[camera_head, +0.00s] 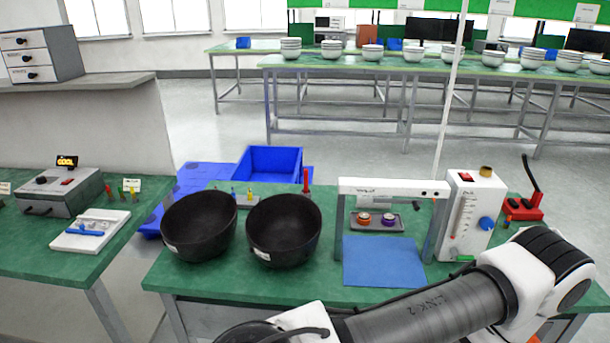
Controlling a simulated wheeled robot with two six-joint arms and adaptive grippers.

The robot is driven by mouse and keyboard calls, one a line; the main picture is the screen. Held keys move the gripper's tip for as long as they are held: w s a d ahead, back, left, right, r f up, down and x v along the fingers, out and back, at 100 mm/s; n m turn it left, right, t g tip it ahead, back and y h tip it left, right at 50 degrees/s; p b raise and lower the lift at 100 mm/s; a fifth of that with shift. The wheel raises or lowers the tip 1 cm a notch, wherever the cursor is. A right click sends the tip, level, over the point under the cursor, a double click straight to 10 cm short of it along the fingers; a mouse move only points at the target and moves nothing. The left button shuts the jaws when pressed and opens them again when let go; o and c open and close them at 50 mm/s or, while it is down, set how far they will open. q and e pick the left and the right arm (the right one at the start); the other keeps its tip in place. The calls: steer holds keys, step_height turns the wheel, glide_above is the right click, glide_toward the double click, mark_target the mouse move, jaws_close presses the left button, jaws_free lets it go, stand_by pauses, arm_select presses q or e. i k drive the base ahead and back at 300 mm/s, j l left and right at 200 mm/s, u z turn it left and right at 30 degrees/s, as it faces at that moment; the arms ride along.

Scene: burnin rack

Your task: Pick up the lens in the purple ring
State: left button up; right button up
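The lens in the purple ring (389,220) sits on a small dark grey tray (378,230) on the green table, under a white bridge-like frame (390,186). A similar lens in an orange ring (363,218) sits to its left on the same tray. Both look upright and apart from each other. One of my arms crosses the lower right of the view, in front of the table, but its gripper does not show. My other gripper is not in view either.
A blue mat (383,262) lies in front of the tray. Two black bowls (198,226) (284,230) stand at the left. A white box with a blue knob (472,218) and a red device (522,208) stand at the right. A blue bin (270,163) is behind.

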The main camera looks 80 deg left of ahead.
mark_target(388, 220)
steer(key=u, duration=1.95)
